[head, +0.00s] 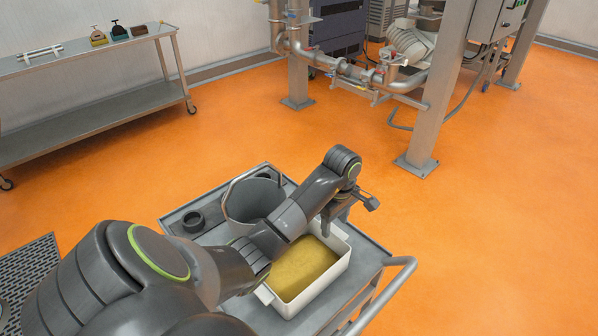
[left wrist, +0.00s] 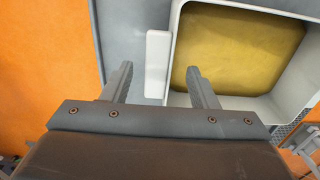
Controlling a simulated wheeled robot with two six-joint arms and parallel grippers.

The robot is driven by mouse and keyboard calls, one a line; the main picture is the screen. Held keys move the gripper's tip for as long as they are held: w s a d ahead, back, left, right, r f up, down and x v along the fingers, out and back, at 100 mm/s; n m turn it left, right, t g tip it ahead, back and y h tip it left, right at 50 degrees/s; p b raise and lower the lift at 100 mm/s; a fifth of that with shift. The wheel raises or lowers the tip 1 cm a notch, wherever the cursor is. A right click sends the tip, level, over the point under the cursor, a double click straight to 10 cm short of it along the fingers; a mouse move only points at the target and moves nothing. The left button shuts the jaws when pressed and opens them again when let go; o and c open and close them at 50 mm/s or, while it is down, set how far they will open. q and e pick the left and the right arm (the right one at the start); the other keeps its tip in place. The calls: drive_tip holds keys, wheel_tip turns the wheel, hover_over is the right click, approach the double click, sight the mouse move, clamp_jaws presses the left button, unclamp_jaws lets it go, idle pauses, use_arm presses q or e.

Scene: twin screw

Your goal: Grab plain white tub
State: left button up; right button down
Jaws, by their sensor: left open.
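The white tub (head: 325,291) stands on the grey cart and holds a yellow material (head: 303,268). My left arm crosses over it and hides part of its left and far sides. My left gripper (head: 348,218) is open at the tub's far end. In the left wrist view the open jaws (left wrist: 158,72) lie on either side of the tub's white handle tab (left wrist: 157,50). One finger overlaps the tub's rim and inside, the other the cart top. I cannot tell how far above the handle the fingers are. The right gripper is not in view.
The grey cart (head: 372,266) also bears a metal pot (head: 240,205) and a small dark ring-shaped part (head: 193,221), left of the tub. A push handle (head: 398,268) rises at the cart's right end. A steel bench (head: 95,105) stands far left.

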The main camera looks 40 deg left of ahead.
sight(333, 229)
use_arm(q)
drive_tip(key=shift+a+f+b, duration=0.1)
drive_tip(key=shift+f+b, duration=0.35)
drive_tip(key=f+b, duration=0.2)
drive_tip(key=shift+w+a+f, duration=0.1)
drive_tip(key=shift+a+f, duration=0.15)
drive_tip(key=shift+f, duration=0.05)
drive_tip(key=shift+f+p, duration=0.4)
drive_tip(key=shift+f, duration=0.4)
clamp_jaws()
drive_tip(key=shift+r, duration=0.1)
